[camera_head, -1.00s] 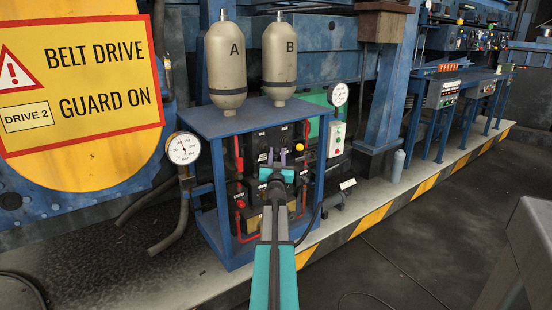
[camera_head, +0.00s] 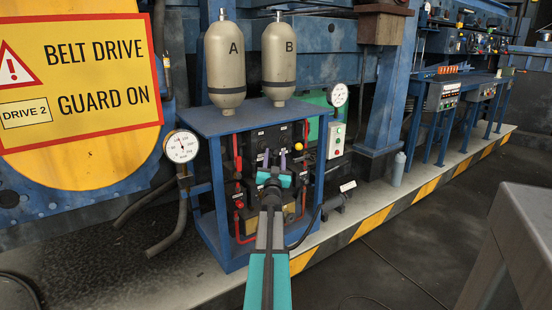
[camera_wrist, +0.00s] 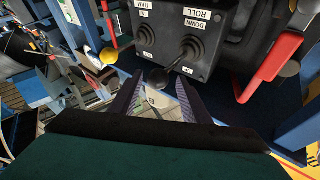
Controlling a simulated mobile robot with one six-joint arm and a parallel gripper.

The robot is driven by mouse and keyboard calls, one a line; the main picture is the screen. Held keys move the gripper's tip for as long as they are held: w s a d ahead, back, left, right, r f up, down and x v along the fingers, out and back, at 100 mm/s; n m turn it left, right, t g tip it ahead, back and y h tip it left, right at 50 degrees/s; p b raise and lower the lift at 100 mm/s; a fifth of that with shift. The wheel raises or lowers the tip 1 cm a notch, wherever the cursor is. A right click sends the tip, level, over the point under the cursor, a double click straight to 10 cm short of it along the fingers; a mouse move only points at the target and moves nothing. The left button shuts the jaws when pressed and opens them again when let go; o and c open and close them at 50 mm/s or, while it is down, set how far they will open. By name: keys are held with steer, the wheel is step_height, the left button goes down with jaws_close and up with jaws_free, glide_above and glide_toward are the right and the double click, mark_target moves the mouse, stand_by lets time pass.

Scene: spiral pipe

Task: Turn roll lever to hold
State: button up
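In the wrist view, the black control box (camera_wrist: 168,62) shows two levers. The "hold" marking cannot be read.
A yellow ball knob (camera_wrist: 108,56) is left of the levers. A red handle (camera_wrist: 270,66) is close at the right. Blue frame posts (camera_head: 320,165) flank the panel. Tanks A (camera_head: 225,62) and B (camera_head: 279,58) stand on top. A pressure gauge (camera_head: 181,146) is at the left.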

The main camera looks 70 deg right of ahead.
steer(key=shift+s, duration=0.1)
steer(key=shift+f, duration=0.1)
steer(key=v, duration=1.3)
steer(key=shift+a+p, duration=0.35)
steer(key=shift+p, duration=0.05)
stand_by(0.8)
